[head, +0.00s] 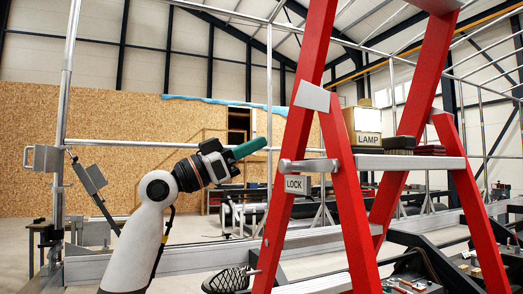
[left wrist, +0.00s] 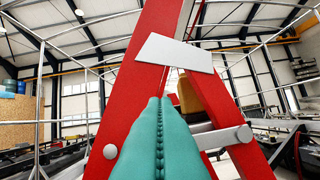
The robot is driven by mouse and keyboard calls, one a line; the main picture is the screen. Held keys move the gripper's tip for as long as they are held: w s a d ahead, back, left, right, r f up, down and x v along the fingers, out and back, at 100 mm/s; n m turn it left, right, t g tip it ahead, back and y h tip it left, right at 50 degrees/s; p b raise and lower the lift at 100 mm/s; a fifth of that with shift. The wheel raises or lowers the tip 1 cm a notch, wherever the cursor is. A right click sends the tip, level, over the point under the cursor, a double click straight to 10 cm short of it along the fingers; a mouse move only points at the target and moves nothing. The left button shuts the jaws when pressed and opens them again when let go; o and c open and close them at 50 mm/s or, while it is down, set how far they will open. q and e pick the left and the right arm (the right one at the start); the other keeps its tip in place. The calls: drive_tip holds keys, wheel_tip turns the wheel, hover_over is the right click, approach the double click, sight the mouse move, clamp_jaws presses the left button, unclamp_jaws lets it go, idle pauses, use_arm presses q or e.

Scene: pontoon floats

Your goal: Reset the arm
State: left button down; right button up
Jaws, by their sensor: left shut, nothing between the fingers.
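My left gripper (head: 262,144) has teal fingers, pressed together with nothing between them. In the head view it is held up in the air, pointing right toward the red ladder (head: 318,60), its tips just left of the ladder's near leg in the picture. In the left wrist view the shut teal fingers (left wrist: 157,105) point up at the ladder leg (left wrist: 135,85) and its pale plate (left wrist: 175,52). I cannot tell how wide the gap to the ladder is. My right gripper is in neither view.
The ladder's step (head: 345,164) bears a box labelled LAMP (head: 366,126), a dark brush-like block (head: 399,145) and a red item. A LOCK sign (head: 295,184) is on the leg. Metal railings (head: 190,262) run across the front. A pole (head: 66,90) with grey boxes stands at left.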

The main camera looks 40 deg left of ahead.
use_arm(q)
drive_tip(key=d+b+v, duration=0.1)
drive_tip(key=b+v, duration=0.2)
drive_tip(key=v, duration=0.3)
drive_tip(key=shift+s, duration=0.2)
